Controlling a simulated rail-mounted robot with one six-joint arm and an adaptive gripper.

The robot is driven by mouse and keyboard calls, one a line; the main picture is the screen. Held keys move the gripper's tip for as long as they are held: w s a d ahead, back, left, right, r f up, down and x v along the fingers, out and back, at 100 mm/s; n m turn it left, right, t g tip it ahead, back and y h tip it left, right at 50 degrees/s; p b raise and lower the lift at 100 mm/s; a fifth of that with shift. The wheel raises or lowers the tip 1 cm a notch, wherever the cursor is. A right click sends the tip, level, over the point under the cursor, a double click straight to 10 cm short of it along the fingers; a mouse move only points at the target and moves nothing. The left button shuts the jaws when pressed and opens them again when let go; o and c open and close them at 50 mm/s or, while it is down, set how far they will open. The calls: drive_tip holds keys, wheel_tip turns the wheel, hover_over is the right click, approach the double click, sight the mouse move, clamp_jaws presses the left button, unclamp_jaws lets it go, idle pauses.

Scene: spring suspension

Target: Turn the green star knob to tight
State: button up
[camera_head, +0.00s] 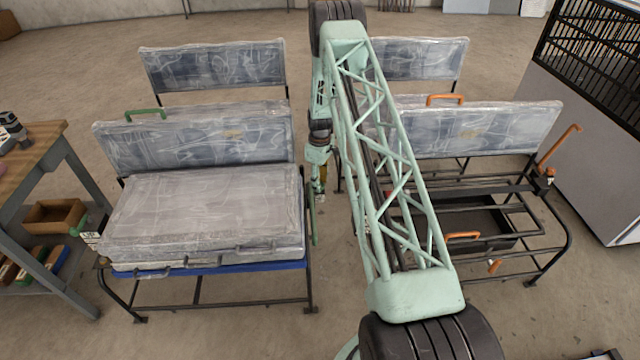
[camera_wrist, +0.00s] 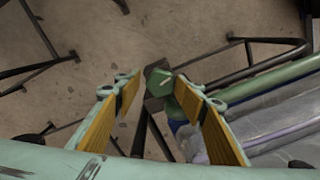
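The green knob (camera_wrist: 158,82) shows in the middle of the wrist view, with a pale mark on its face. It sits on a dark bracket at the end of the seat frame. My gripper (camera_wrist: 156,89) is open, its yellow-padded fingers spread to the left and right of the knob. The right fingertip lies close to the knob's edge; I cannot tell whether it touches. In the head view, my gripper (camera_head: 322,183) hangs beside the right side of the left seat, and my arm hides much around it. I cannot make out the knob there.
The left plastic-wrapped seat cushion (camera_head: 200,215) stands close beside my gripper. A green lever (camera_wrist: 265,83) runs along the seat's side. The right seat frame (camera_head: 530,215) is open, with orange handles. A wooden workbench (camera_head: 40,140) stands at the far left.

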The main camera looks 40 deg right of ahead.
drive_tip(key=shift+r, duration=0.1)
drive_tip(key=shift+w+r, duration=0.1)
drive_tip(key=shift+r, duration=3.85)
drive_tip(key=shift+a+r, duration=0.1)
drive_tip(key=shift+a, duration=0.05)
